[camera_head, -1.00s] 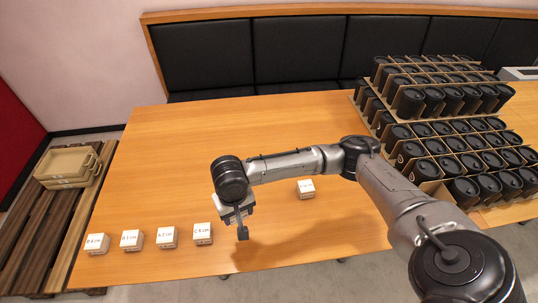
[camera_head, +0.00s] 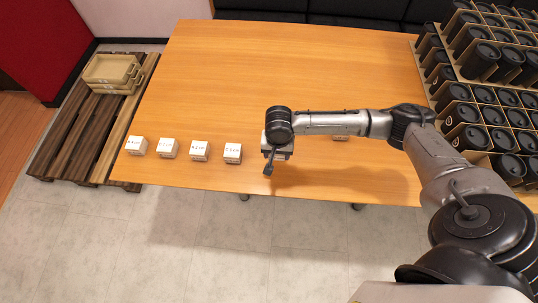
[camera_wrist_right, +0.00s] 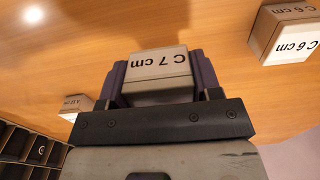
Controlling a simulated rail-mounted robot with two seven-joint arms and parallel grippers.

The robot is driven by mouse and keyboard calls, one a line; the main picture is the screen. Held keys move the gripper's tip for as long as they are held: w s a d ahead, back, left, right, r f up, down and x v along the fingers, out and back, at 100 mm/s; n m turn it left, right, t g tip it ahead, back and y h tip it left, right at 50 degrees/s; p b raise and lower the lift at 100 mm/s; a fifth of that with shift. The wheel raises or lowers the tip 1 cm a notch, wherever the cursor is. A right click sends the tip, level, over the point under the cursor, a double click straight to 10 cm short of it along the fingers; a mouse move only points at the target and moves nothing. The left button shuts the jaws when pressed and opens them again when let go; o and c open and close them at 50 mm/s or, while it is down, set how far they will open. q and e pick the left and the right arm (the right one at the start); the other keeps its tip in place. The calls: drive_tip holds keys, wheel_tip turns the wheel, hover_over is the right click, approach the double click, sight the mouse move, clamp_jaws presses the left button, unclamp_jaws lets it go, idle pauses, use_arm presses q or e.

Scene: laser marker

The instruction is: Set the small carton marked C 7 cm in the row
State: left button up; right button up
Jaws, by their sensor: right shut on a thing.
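My right gripper (camera_head: 278,152) is shut on the small carton marked C 7 cm. In the right wrist view the carton (camera_wrist_right: 157,75) sits between the two fingers (camera_wrist_right: 156,85), its label facing up. In the head view the gripper and wrist mostly cover it. A row of white cartons stands along the table's near edge: one (camera_head: 136,146), a second (camera_head: 168,149), a third (camera_head: 199,151) and the rightmost (camera_head: 233,153). The gripper is just right of the rightmost. A carton marked C 6 cm (camera_wrist_right: 284,36) shows apart from the held one in the wrist view. My left gripper is not in view.
Another white carton (camera_head: 341,138) stands to the right on the table (camera_head: 290,65), partly behind my arm. Stacked tan trays (camera_head: 112,70) lie on a pallet at left. The table's middle is clear.

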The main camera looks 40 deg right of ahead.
drive_tip(key=shift+w+a+f+b, duration=0.2)
drive_tip(key=shift+w+a+f, duration=0.3)
drive_tip(key=shift+w, duration=0.2)
drive_tip(key=shift+w+a+f+b, duration=0.2)
drive_tip(key=shift+w+a+f, duration=0.2)
drive_tip(key=shift+w+f, duration=0.25)
drive_tip(key=shift+f+b, duration=0.8)
drive_tip(key=shift+f, duration=1.15)
drive_tip(key=o, duration=1)
drive_tip(key=shift+c, duration=0.2)
